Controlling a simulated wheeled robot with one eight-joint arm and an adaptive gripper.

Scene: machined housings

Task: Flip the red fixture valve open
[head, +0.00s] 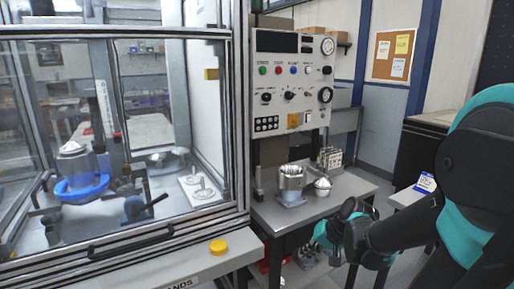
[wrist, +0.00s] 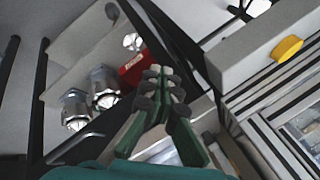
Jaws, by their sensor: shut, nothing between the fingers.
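I cannot make out a clear valve or its lever in either view. My gripper (wrist: 160,75) shows in the wrist view with its dark green fingers together and nothing between them. A red piece with a pale label (wrist: 135,63) lies just left of the fingertips in that view; I cannot tell if it belongs to a valve. Machined housings (wrist: 75,108) stand further left, apart from the fingers. In the head view a silver housing (head: 291,186) stands on the bench below the control panel. My fingers are not distinguishable in the head view.
A glazed enclosure (head: 120,240) with a blue bowl (head: 82,187) inside fills the left. A yellow button (head: 218,247) sits on its front ledge. The control panel (head: 291,80) rises behind the grey bench (head: 325,208). Red items (head: 263,267) show under the bench.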

